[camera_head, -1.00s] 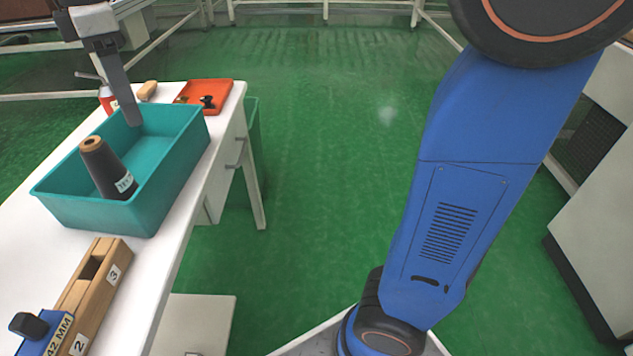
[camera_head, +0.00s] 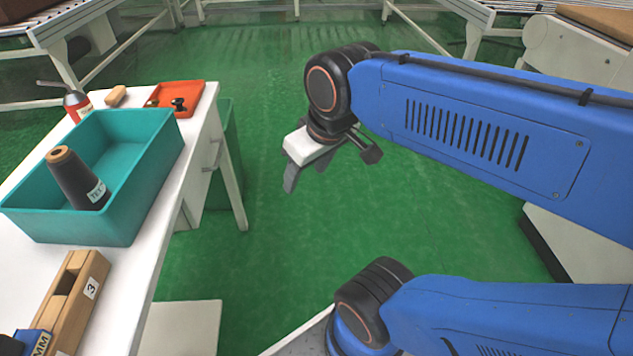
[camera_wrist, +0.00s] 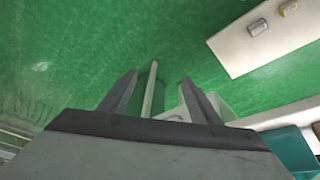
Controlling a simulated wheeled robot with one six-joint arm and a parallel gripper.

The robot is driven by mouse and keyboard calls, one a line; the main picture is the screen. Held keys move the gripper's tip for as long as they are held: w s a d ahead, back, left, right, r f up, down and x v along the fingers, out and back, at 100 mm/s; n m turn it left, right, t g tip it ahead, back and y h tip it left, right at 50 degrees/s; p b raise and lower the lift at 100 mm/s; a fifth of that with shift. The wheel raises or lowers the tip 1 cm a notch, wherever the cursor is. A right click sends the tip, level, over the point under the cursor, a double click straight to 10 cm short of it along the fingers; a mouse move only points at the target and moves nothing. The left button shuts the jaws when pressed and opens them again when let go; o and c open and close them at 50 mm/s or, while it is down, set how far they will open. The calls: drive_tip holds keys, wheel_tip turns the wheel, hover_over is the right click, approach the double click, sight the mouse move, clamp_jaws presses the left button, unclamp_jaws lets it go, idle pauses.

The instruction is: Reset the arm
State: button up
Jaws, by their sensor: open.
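My gripper (camera_head: 326,172) hangs over the green floor to the right of the white table in the head view, folded back near my blue arm. Its two fingers are apart with nothing between them. In the wrist view the open gripper (camera_wrist: 158,92) shows its two grey fingers, with green floor and a white table leg seen beyond them. The gripper touches nothing.
The white table (camera_head: 130,285) holds a teal bin (camera_head: 135,205) with a dark cone (camera_head: 75,180) in it, a red tray (camera_head: 190,97), a red bottle (camera_head: 76,105) and a wooden block (camera_head: 75,300). Conveyors stand behind.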

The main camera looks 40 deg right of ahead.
drive_tip(key=shift+s+d+f+m, duration=0.35)
drive_tip(key=shift+s+f, duration=0.1)
drive_tip(key=shift+f, duration=0.15)
drive_tip(key=shift+s+d+f+m, duration=0.25)
drive_tip(key=shift+s+f+m, duration=0.15)
drive_tip(key=shift+f, duration=0.2)
